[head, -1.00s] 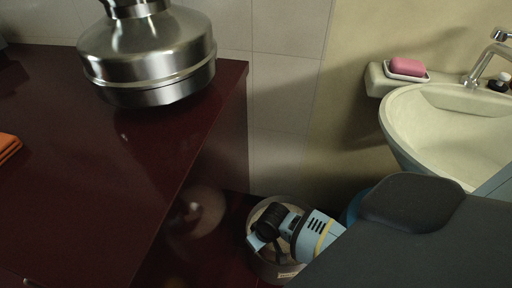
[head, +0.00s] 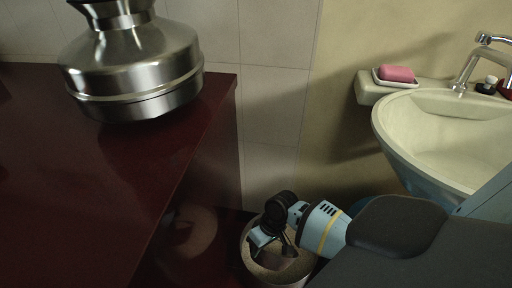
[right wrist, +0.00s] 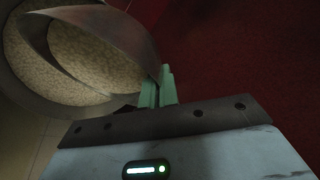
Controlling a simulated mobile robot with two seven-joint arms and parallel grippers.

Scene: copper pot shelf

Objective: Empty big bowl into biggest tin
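My right gripper (head: 268,240) is down at a round, pale, open container (head: 290,272) on the floor beside the counter. In the right wrist view its green fingers (right wrist: 157,88) are close together at the edge of a dark metal bowl (right wrist: 125,35) and appear shut on its rim. The bowl is tilted at the mouth of a round container (right wrist: 15,88). Pale grainy stuff (right wrist: 92,62) shows around and beyond the bowl's edge; I cannot tell how much lies in each. My left gripper is not in view.
A large steel can (head: 135,70) stands on the dark red counter (head: 90,170) at the left. A cream washbasin (head: 450,130) with a tap and a pink soap (head: 396,73) is on the right wall. The container stands in the gap between them.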

